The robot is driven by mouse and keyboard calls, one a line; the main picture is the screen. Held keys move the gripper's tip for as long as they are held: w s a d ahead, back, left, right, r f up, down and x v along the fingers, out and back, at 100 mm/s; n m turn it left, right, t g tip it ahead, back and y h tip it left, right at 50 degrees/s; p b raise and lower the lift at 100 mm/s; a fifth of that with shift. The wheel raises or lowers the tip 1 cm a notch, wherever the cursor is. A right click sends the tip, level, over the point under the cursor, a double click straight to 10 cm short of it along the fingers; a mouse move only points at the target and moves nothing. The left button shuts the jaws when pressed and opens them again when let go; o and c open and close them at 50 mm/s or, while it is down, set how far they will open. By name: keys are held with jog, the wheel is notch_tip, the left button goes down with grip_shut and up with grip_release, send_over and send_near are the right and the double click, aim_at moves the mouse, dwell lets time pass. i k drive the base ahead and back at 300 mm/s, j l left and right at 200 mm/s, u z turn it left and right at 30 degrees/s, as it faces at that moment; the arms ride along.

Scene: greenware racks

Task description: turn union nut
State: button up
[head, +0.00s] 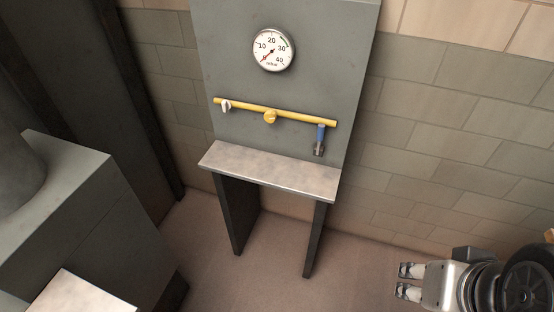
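A yellow pipe (295,116) runs across a grey upright panel (225,45). A rounded yellow fitting (270,117) sits at the middle of the pipe; it may be the union nut, but it is too small to be sure. A blue part (321,133) hangs from the pipe's right end, with a dark grey piece (318,149) at its bottom. A small white part (226,105) is at the left end. My gripper (405,281) is at the lower right, pointing left, well apart from the pipe. Its two fingers are apart with nothing between them.
A round pressure gauge (273,50) is above the pipe, its red needle near the low end. A metal-topped shelf (268,172) on dark legs juts out below. A grey cabinet (60,215) stands at the left. The floor (225,285) between is clear.

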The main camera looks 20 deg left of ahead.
aim_at(270, 116)
jog(key=i+j, duration=0.2)
jog(key=i, duration=0.25)
jog(key=i+j+u, duration=0.15)
jog(key=i, duration=0.25)
jog(key=j, duration=0.1)
